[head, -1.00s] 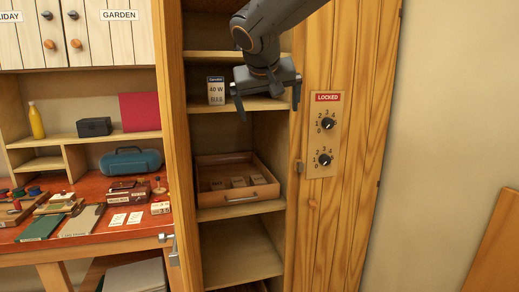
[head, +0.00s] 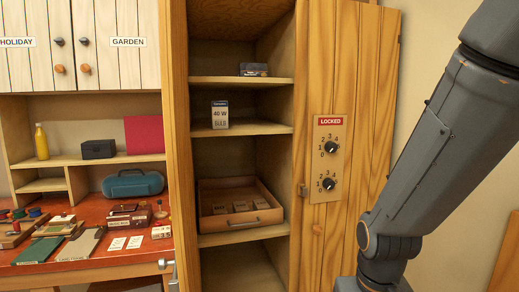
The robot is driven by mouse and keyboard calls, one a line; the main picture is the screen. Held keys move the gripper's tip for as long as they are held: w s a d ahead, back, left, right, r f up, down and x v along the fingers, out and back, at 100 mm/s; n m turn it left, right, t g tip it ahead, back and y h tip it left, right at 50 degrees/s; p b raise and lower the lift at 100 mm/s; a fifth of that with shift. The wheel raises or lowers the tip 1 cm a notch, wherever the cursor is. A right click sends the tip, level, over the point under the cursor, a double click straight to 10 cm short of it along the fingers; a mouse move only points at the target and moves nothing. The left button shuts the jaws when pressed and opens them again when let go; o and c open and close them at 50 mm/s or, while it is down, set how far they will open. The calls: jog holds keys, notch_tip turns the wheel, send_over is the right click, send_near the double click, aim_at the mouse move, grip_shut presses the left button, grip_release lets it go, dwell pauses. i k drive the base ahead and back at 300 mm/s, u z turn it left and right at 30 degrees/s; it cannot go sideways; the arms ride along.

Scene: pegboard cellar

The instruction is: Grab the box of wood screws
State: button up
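I cannot tell which box holds wood screws, as most labels are too small to read. A dark grey box (head: 254,69) lies on the upper shelf. A small light box with red marks (head: 161,232) sits on the red workbench, with a dark reddish box (head: 123,219) to its left. My gripper is out of the picture; only my grey arm shows at the right, reaching down past the bottom edge.
A white and blue bulb box (head: 220,115) marked 40 W stands on the middle shelf. The cabinet door (head: 372,90) stands open, with a panel (head: 330,160) marked LOCKED and two dials. A blue case (head: 132,183) and tools crowd the bench (head: 110,268). The lower shelf looks clear.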

aim_at(245, 69)
jog(key=z, duration=0.85)
jog(key=i, duration=0.65)
jog(key=u, duration=0.25)
